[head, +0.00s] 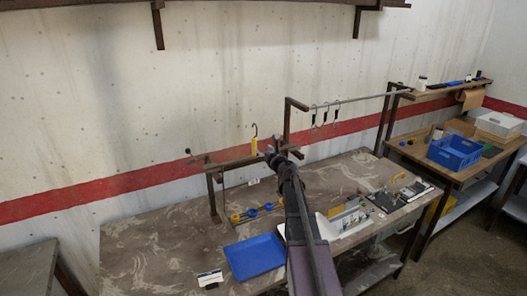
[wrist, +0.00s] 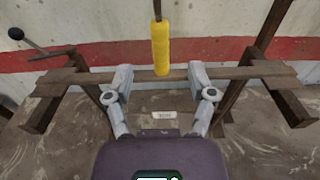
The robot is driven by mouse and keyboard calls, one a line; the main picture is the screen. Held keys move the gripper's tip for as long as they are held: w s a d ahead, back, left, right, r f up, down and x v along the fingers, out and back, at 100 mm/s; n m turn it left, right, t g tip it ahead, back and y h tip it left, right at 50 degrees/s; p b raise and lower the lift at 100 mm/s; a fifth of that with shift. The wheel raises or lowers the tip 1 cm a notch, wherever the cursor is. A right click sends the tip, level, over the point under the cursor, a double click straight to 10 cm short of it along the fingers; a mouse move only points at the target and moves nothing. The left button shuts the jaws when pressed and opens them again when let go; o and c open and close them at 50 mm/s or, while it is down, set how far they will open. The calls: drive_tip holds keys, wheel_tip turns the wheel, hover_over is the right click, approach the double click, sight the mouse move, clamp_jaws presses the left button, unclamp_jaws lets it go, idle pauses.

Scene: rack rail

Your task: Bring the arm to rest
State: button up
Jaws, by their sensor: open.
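My arm reaches from the bottom of the head view towards the wall, with my gripper (head: 272,152) by the low brown rack rail (head: 232,164). In the wrist view my gripper (wrist: 160,76) is open, its two fingers wide apart with nothing between them touching either one. A yellow-handled hook (head: 254,146) stands upright at the rail, left of my gripper in the head view. In the wrist view the yellow handle (wrist: 160,48) appears between the fingertips, its lower end overlapping the rail (wrist: 230,73). I cannot tell its exact depth from the fingers.
A blue tray (head: 255,258) lies on the table left of my arm. A white bin (head: 343,220) with small items stands right of it. Several hooks hang on a higher rail (head: 350,100). A side table holds a blue crate (head: 454,151). A small label (wrist: 163,115) lies below the rail.

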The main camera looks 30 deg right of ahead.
idle(0.3)
drive_tip(key=s+a+f+n+g+y+b, duration=0.1)
drive_tip(key=s+a+f+n+g+y, duration=0.2)
drive_tip(key=a+n, duration=0.35)
drive_tip(key=s+a+f+n+g+y+b, duration=0.1)
drive_tip(key=s+a+f+n+g, duration=0.1)
drive_tip(key=s+a+f+n, duration=0.45)
drive_tip(key=s+a+f+n+g+y+b, duration=0.1)
drive_tip(key=s+a+f+n+g+y, duration=0.15)
drive_tip(key=a+n, duration=0.5)
drive_tip(key=s+a+f+n+g+h+b, duration=0.1)
drive_tip(key=s+a+f+n+g+h, duration=0.1)
drive_tip(key=s, duration=0.5)
drive_tip(key=s+a+f+n+g+h, duration=0.2)
drive_tip(key=s+f+n+g, duration=0.3)
drive_tip(key=s+n, duration=0.2)
drive_tip(key=s+a+f+n+g+h+b, duration=0.1)
drive_tip(key=s+a+f+n+g+h, duration=0.1)
drive_tip(key=s+n, duration=0.4)
wheel_tip(320, 180, down, 3)
drive_tip(key=shift+s+a+r+g+h+b, duration=0.15)
drive_tip(key=shift+s+a+g+h+b, duration=0.15)
drive_tip(key=shift+s+g+h, duration=0.3)
